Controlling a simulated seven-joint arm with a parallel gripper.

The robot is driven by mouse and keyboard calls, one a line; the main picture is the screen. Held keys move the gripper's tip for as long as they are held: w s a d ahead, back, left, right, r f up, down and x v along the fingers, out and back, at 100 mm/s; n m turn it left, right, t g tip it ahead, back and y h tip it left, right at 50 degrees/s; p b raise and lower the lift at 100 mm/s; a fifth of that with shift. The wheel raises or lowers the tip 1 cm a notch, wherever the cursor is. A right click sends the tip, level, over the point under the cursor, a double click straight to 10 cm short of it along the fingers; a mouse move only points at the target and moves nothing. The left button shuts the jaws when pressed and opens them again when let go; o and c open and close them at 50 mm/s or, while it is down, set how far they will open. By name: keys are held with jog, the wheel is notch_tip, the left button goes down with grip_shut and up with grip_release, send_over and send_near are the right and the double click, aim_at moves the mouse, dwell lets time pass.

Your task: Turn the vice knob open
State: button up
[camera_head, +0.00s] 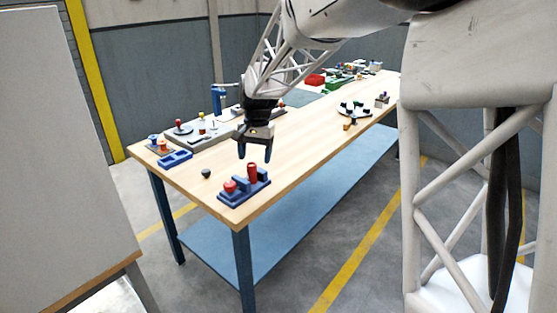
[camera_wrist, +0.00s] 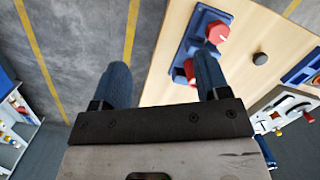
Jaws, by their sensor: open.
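A blue vice (camera_head: 258,188) stands near the front corner of the wooden table. A red knob (camera_head: 230,186) shows at its left end, and a taller red upright piece (camera_head: 252,172) stands between its blue blocks. The wrist view shows the blue vice (camera_wrist: 190,42) with two red parts, one in clear view (camera_wrist: 217,33) and one partly hidden behind a finger.
A small dark knob-like piece (camera_head: 206,173) lies left of the vice. A blue tray (camera_head: 175,159) and a grey board (camera_head: 197,140) with small parts sit farther left. A blue clamp stand (camera_head: 218,98) rises behind. The wooden table (camera_head: 310,148) is clear right of my gripper.

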jog(key=s+d+r+t, duration=0.1)
jog(key=s+d+r, duration=0.1)
jog(key=s, duration=0.3)
jog(key=s+d+r+n+t, duration=0.1)
jog(key=s+d, duration=0.3)
jog(key=s, duration=0.1)
jog(key=shift+r+n+h, duration=0.3)
jog(key=shift+r+h, duration=0.05)
jog(key=shift+h, duration=0.05)
jog(key=shift+a, duration=0.1)
dwell(0.3)
jog(key=m, duration=0.1)
send_over(229, 184)
jog(key=shift+g, duration=0.4)
notch_tip(229, 184, down, 11)
jog(key=shift+w+f, duration=0.1)
jog(key=shift+w, duration=0.05)
jog(key=shift+f, duration=0.2)
jog(key=shift+f, duration=3.7)
